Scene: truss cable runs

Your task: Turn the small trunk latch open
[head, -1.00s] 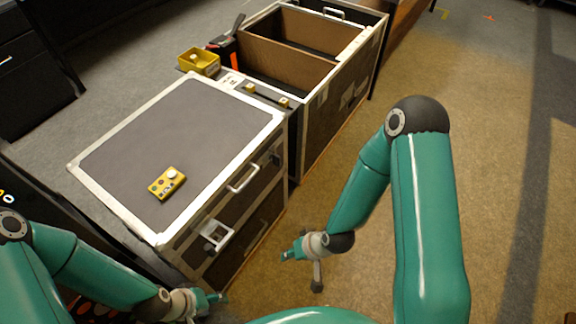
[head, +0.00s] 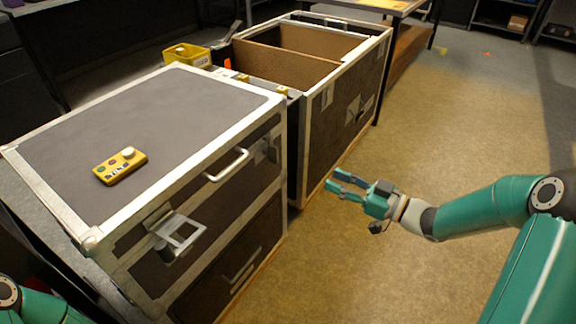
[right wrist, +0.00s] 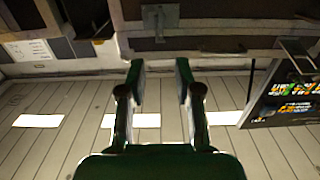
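The closed grey-topped trunk (head: 195,112) with metal edging stands at the left in the head view. On its front are a light metal latch plate with a square opening (head: 183,236) near the left corner and another latch (head: 266,150) near the right corner. I cannot tell whether either is turned. My right gripper (head: 336,184) is open and empty over the floor, right of this trunk and apart from it. In the right wrist view its fingers (right wrist: 160,82) are apart, with a dark panel bearing a metal fitting (right wrist: 160,20) beyond. My left gripper is out of view.
A yellow control box (head: 120,166) lies on the closed trunk. A larger open trunk (head: 332,115) stands directly behind, with a yellow bin (head: 187,54) beside it. A handle (head: 228,165) sticks out from the closed trunk's front. The brown floor (head: 390,150) at the right is clear.

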